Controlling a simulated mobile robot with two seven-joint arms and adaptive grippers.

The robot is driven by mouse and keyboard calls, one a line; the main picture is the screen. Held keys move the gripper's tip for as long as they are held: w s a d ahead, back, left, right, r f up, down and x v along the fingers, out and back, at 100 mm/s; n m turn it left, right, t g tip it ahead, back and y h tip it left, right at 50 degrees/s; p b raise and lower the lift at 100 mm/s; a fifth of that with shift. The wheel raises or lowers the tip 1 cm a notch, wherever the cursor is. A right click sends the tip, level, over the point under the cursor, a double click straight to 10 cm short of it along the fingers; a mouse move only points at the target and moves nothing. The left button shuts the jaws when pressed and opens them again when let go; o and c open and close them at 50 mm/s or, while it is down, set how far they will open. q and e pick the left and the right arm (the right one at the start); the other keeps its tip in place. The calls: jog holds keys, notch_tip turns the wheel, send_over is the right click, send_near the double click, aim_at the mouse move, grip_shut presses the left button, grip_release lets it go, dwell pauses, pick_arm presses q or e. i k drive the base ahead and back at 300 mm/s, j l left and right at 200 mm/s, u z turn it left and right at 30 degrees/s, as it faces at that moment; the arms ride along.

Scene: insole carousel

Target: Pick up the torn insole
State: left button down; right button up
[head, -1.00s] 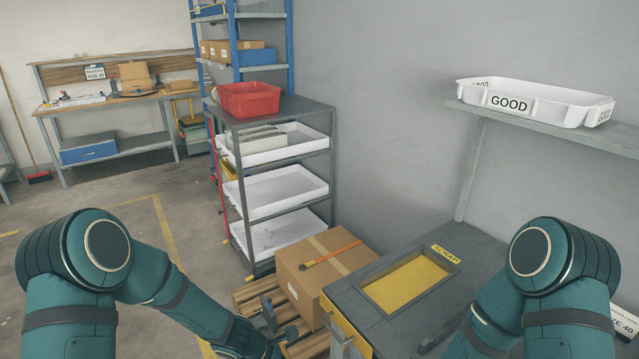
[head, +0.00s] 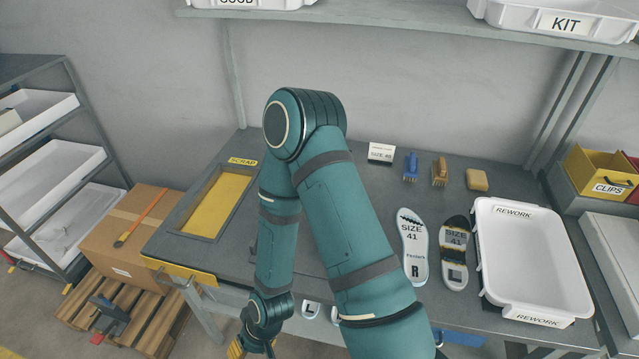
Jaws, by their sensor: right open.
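Two size 41 insoles lie side by side on the grey bench (head: 380,215). My right gripper (head: 250,349) is at the bottom edge, partly cut off, low in front of the bench. It is open and apart from both insoles. My left gripper is out of view.
A white REWORK tray (head: 481,250) stands right of the insoles. Brushes (head: 439,172), a tan block (head: 477,180) and a size card (head: 381,153) lie behind. The yellow SCRAP opening (head: 215,205) is left. My right arm hides the bench middle; white pieces (head: 311,310) show below its edge.

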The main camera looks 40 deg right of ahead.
aim_at(414, 234)
jog(key=z, duration=2.2)
jog(key=j+z, duration=0.25)
jog(key=z, duration=0.25)
jog(key=k+j, duration=0.05)
jog(key=k, duration=0.05)
